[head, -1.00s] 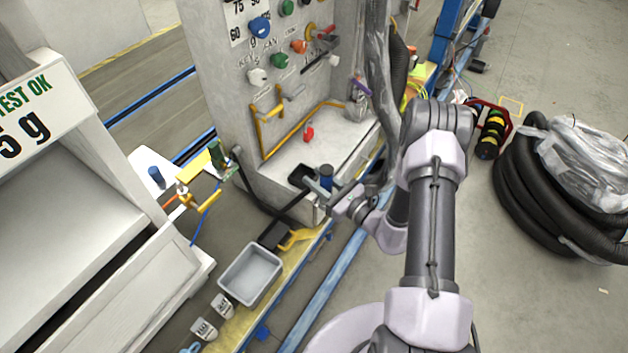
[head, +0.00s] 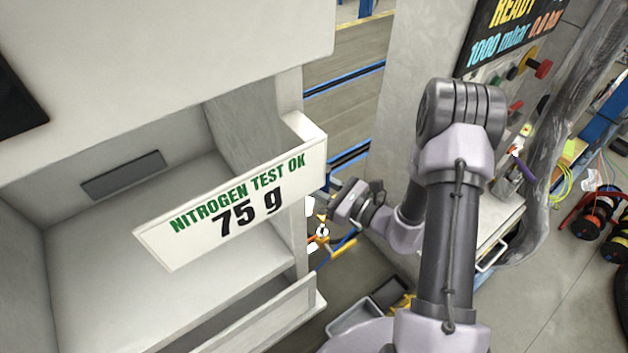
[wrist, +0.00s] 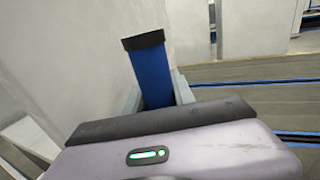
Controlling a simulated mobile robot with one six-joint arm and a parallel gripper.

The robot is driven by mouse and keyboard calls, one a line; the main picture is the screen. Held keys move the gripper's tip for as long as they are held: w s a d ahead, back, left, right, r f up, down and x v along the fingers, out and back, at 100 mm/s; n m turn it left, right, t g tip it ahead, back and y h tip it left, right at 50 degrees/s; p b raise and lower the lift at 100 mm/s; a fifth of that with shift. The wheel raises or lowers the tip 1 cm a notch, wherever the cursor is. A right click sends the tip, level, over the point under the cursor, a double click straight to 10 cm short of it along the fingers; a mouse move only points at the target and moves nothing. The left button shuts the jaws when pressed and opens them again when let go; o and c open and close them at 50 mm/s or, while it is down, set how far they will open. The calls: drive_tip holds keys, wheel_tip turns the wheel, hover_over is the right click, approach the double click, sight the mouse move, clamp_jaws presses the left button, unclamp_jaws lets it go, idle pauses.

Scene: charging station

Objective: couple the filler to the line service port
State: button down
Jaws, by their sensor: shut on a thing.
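My gripper (wrist: 157,92) is shut on a blue upright piece with a black top, which I take to be the filler (wrist: 151,74). The filler leans slightly in the wrist view, its lower end hidden behind my gripper body. Below my gripper is a small fitting with yellow and blue lines (head: 342,248), partly hidden by the white cabinet. I cannot tell which part of it is the line service port, and no contact shows.
The white cabinet (head: 290,110) with its "75 g" sign (head: 235,210) stands close on the left. A panel cabinet with a "READY" display (head: 515,25) is behind my arm on the right. A grey tray (head: 352,316) lies low. Open floor (head: 570,290) shows at right.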

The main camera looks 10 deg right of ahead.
sight(319, 209)
drive_tip(key=shift+s+d, duration=0.25)
drive_tip(key=shift+s, duration=0.05)
wheel_tip(319, 209, down, 6)
drive_tip(key=b, duration=0.5)
drive_tip(key=shift+w+r, duration=0.1)
drive_tip(key=shift+b, duration=0.65)
idle(1.1)
drive_tip(key=shift+f+b, duration=0.3)
drive_tip(key=shift+f, duration=0.15)
drive_tip(key=shift+f+b, duration=1.9)
drive_tip(key=shift+f, duration=0.25)
drive_tip(key=c, duration=1)
unclamp_jaws()
drive_tip(key=shift+o, duration=0.2)
